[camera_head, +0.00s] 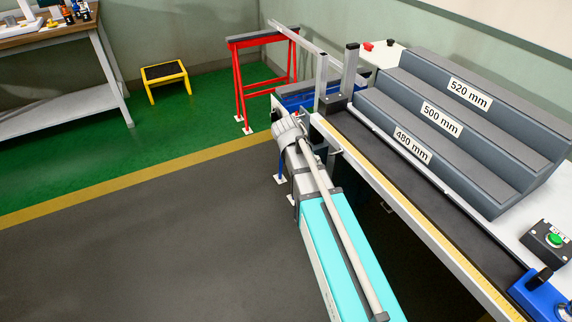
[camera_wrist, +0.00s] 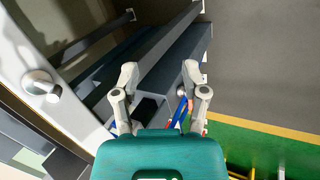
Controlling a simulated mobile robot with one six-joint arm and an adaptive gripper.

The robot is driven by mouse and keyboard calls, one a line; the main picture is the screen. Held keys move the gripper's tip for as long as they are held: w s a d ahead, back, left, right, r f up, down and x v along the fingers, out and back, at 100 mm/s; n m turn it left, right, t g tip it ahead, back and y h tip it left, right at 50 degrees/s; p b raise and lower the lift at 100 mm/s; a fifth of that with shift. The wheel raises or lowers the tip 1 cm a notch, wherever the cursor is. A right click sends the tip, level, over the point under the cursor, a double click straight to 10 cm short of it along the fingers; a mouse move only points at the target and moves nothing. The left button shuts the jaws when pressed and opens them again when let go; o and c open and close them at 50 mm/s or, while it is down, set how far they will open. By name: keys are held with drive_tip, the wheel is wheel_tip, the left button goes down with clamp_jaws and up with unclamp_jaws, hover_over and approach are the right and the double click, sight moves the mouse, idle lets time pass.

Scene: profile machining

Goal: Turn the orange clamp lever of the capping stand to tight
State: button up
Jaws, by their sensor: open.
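I cannot make out the orange clamp lever or the capping stand for certain in either view. In the wrist view, my gripper (camera_wrist: 161,72) is open, with its two grey fingers apart and nothing held between them. Small blue and red-orange parts (camera_wrist: 181,112) show between the fingers near the right one, partly hidden by the gripper; I cannot tell what they belong to. In the head view, my teal arm reaches away along the bench's left side, and its gripper end is not clearly visible.
The bench has a yellow measuring strip (camera_head: 425,226) along its edge. A grey stepped rack (camera_head: 455,95) marked 480, 500 and 520 mm stands on it. A green-button box (camera_head: 548,241) sits at right. A red trestle (camera_head: 238,85) and yellow stool (camera_head: 166,78) stand behind.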

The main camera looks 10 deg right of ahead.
drive_tip(key=w+a+f+n+t+h+b, duration=0.1)
drive_tip(key=w+a+f+h+b, duration=0.15)
drive_tip(key=w+f+b, duration=0.65)
drive_tip(key=w+a+f+t+h+b, duration=0.1)
drive_tip(key=w+f+h+b, duration=0.45)
drive_tip(key=b, duration=0.65)
drive_tip(key=w+a+f+t+h+b, duration=0.1)
drive_tip(key=w+a+f+h+b, duration=0.1)
drive_tip(key=w+a+f+b, duration=0.2)
drive_tip(key=w+a+f+n+t+h+b, duration=0.1)
drive_tip(key=w+a+f+b, duration=0.4)
drive_tip(key=w+b, duration=0.5)
drive_tip(key=shift+a+f+t+h+b, duration=0.2)
drive_tip(key=shift+a+t+h+b, duration=0.3)
drive_tip(key=shift+a+b, duration=1.15)
drive_tip(key=shift+d+b, duration=0.35)
drive_tip(key=shift+d, duration=0.15)
drive_tip(key=x, duration=1.3)
drive_tip(key=shift+w+d+f, duration=0.1)
drive_tip(key=shift+w+d, duration=0.05)
drive_tip(key=shift+d, duration=0.15)
